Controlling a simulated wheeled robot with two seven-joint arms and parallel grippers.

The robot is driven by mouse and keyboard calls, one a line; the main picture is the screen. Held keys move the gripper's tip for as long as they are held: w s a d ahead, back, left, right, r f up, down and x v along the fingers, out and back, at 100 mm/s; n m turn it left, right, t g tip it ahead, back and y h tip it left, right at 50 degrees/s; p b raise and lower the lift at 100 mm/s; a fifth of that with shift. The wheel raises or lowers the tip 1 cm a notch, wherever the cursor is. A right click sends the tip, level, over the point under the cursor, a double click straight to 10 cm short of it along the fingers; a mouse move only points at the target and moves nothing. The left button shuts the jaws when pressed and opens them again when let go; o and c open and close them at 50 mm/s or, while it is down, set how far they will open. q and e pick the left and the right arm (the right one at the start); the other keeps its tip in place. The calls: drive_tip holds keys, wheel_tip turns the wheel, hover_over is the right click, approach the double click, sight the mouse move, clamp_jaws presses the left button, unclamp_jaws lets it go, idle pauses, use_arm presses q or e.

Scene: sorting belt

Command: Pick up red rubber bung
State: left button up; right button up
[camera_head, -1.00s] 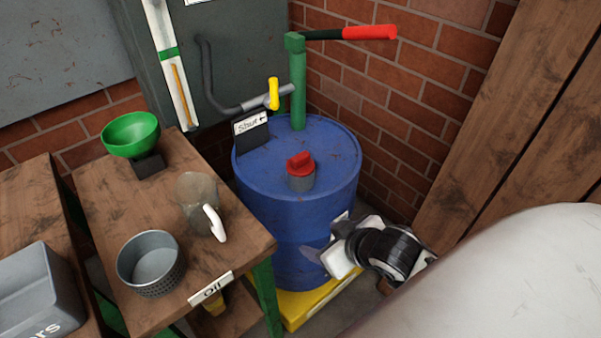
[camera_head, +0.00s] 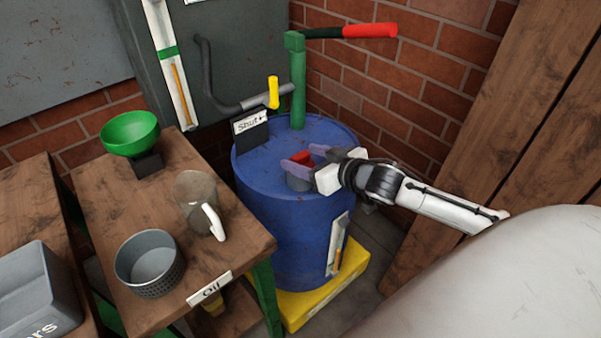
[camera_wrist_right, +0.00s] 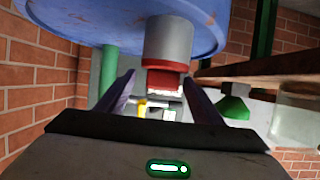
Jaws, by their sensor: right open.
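The red rubber bung (camera_head: 302,158) sits in a grey neck (camera_head: 298,183) on top of the blue drum (camera_head: 265,178). My right gripper (camera_head: 304,158) is open at the bung, with one finger on the near side and the other on the far side. In the right wrist view, which is upside down, the red bung (camera_wrist_right: 163,80) shows between the two spread fingers of the right gripper (camera_wrist_right: 160,98). I cannot tell whether either finger touches it. The gripper partly hides the bung in the head view. My left gripper is not in view.
A green pump (camera_head: 298,85) with a red-ended handle stands on the drum, near a "Shut" sign (camera_head: 251,128). Left is a wooden table (camera_head: 105,195) with a green funnel (camera_head: 130,133), a clear jug (camera_head: 195,200) and a grey pot (camera_head: 150,263). A brick wall (camera_head: 415,85) is behind.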

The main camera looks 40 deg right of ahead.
drive_tip(key=shift+x, duration=2.6)
drive_tip(key=shift+a, duration=0.15)
drive_tip(key=shift+c, duration=0.2)
drive_tip(key=c, duration=1.1)
